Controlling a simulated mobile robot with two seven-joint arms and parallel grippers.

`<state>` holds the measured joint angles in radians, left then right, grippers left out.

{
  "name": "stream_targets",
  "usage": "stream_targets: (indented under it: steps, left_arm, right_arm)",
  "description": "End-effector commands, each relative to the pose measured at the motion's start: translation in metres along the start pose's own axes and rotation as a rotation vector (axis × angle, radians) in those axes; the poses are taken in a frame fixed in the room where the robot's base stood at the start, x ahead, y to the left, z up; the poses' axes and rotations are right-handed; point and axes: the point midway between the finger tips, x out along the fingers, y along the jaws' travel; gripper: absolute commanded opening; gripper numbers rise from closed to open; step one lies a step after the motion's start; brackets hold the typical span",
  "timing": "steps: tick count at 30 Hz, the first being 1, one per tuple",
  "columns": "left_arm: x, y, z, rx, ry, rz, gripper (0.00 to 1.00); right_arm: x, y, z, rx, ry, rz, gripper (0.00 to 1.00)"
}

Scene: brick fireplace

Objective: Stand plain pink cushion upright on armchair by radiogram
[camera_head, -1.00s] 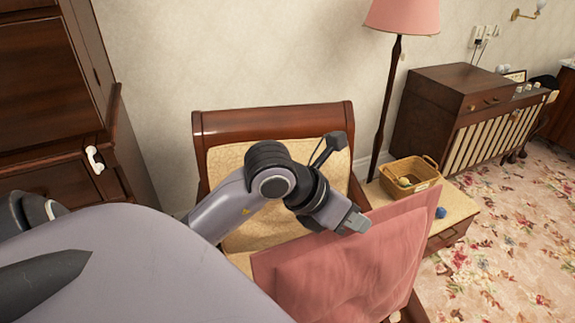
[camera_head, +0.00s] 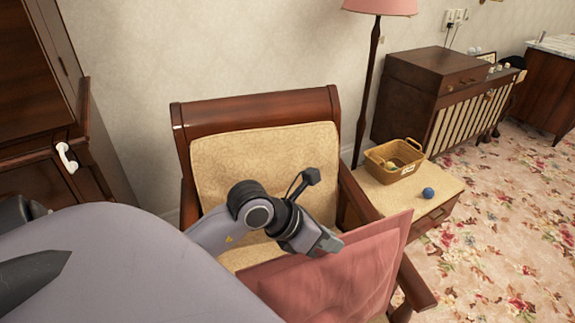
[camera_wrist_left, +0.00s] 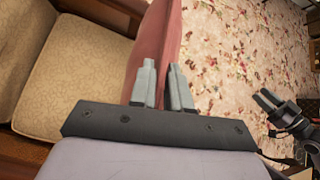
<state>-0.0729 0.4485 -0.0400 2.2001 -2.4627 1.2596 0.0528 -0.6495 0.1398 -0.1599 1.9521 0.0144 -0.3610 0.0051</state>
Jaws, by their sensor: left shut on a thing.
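The plain pink cushion (camera_head: 345,272) is held upright at the front right of the armchair, over its seat edge in the head view. My left gripper (camera_head: 332,245) is shut on the cushion's top edge. In the left wrist view the cushion (camera_wrist_left: 158,40) runs between the two fingers of the left gripper (camera_wrist_left: 160,85). The armchair (camera_head: 265,160) has a dark wood frame and cream upholstery, and its backrest is bare. The radiogram (camera_head: 440,100) stands against the wall at the right. A dark gripper, apparently my right one (camera_wrist_left: 268,100), shows at the right edge of the left wrist view, apart from the cushion.
A pink-shaded lamp (camera_head: 368,80) stands behind. A dark cabinet (camera_head: 40,90) is at the left. Floral carpet (camera_head: 490,240) is clear at the right.

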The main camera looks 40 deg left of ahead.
Motion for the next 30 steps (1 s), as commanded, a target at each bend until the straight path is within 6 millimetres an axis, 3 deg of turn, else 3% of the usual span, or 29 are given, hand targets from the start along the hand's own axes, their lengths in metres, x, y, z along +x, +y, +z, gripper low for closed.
stream_targets:
  steps: [2,6,11,15,24,30]
  left_arm:
    - [0.013,0.022,-0.01,0.029,0.001,-0.003,0.0]
    - [0.017,0.058,-0.005,0.077,0.006,-0.02,0.0]
    - [0.004,0.102,0.018,0.127,0.008,-0.034,0.0]
    - [-0.019,0.133,0.04,0.158,0.012,-0.042,0.0]
    - [-0.059,0.162,0.069,0.189,0.016,-0.052,0.0]
    - [-0.065,0.169,0.072,0.192,0.018,-0.055,0.0]
  right_arm:
    - [0.011,0.0,0.014,0.003,0.0,-0.001,0.43]
    - [0.02,-0.002,0.023,0.008,0.001,-0.006,0.43]
    - [0.032,-0.005,0.035,0.012,-0.001,-0.013,0.43]
    - [0.039,-0.007,0.044,0.013,-0.005,-0.021,0.43]
    - [0.048,-0.008,0.051,0.013,-0.002,-0.027,0.43]
    - [0.049,-0.008,0.051,0.013,-0.002,-0.027,0.43]
